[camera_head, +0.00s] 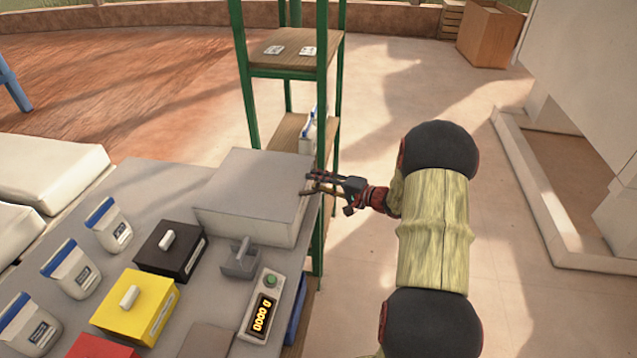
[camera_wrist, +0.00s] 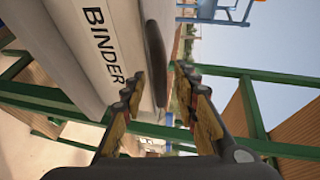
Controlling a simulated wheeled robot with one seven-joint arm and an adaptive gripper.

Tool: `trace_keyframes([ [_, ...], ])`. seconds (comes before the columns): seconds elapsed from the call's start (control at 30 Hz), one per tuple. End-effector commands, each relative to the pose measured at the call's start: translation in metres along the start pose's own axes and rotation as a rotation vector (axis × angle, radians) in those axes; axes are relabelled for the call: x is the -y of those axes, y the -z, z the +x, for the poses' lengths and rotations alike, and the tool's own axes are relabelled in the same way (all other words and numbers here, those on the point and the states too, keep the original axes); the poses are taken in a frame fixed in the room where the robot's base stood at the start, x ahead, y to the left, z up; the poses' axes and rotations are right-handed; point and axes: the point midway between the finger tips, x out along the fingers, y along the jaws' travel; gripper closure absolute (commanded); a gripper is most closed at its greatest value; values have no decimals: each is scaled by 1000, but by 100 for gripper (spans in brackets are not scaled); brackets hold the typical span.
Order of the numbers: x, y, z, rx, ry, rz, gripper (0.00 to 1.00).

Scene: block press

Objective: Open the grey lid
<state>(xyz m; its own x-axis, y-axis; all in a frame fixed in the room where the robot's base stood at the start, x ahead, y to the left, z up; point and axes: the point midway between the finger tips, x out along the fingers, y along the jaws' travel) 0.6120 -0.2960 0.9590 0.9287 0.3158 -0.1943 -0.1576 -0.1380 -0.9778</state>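The grey lid (camera_head: 250,188) tops a large grey box at the back right of the table, and it looks closed. In the wrist view, a pale box face (camera_wrist: 65,35) marked "BINDER" fills the upper left, with a dark handle-like bar (camera_wrist: 154,50) along its edge. My gripper (camera_head: 306,184) is at the right side of the grey box, close to its edge. In the wrist view my gripper (camera_wrist: 159,80) has its fingers apart, with the dark bar seen between the fingertips. I cannot tell whether either finger touches it.
A black box (camera_head: 170,252), a yellow box (camera_head: 135,308), several white bags, a grey handled block (camera_head: 240,262) and a scale (camera_head: 262,305) reading 0000 g are on the table (camera_head: 130,218). A green-framed shelf (camera_head: 322,110) stands just behind the grey box.

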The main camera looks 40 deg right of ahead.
Motion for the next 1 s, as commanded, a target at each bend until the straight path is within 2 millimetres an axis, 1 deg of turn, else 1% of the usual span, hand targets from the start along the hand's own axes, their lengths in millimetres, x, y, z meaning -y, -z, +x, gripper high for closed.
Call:
trace_keyframes([
  [0.07, 0, 0, 0, 0, 0, 0, 74],
  [0.5, 0, 0, 0, 0, 0, 1, 99],
  [1.0, -1, 0, 0, 0, -1, 2, 100],
])
